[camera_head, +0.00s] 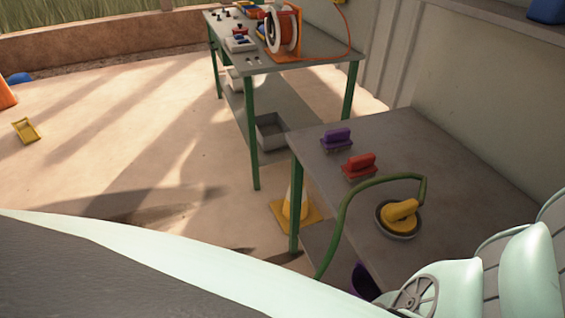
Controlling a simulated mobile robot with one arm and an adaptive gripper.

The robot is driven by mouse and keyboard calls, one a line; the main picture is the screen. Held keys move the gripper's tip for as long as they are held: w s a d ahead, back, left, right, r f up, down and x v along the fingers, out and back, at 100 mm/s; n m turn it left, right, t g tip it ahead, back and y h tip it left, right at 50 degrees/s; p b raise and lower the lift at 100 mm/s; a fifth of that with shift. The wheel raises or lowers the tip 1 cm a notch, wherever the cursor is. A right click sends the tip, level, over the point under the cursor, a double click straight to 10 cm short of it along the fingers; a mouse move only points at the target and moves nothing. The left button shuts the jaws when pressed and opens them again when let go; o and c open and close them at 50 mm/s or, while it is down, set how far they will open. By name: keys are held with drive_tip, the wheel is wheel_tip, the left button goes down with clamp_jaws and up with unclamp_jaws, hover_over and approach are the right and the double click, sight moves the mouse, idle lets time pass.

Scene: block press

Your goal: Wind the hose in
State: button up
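A green hose (350,190) rises from below the near table's left edge, arches over the tabletop and comes down by a round dark-based piece with a yellow top (400,213). Its lower end is hidden. A grey spoked wheel (414,297) shows at the bottom edge, partly cut off; I cannot tell whether it joins the hose. An orange reel with a white drum (284,31) stands on the far table, with a thin orange line trailing right. My gripper is not in view; pale green parts of my body fill the lower edge and bottom right corner.
The near grey table (455,165) also bears a purple-handled brush (336,137) and a red-handled brush (359,166). A yellow-based cone (296,212) stands on the floor between the tables. Open floor (120,130) lies left; a wall is on the right.

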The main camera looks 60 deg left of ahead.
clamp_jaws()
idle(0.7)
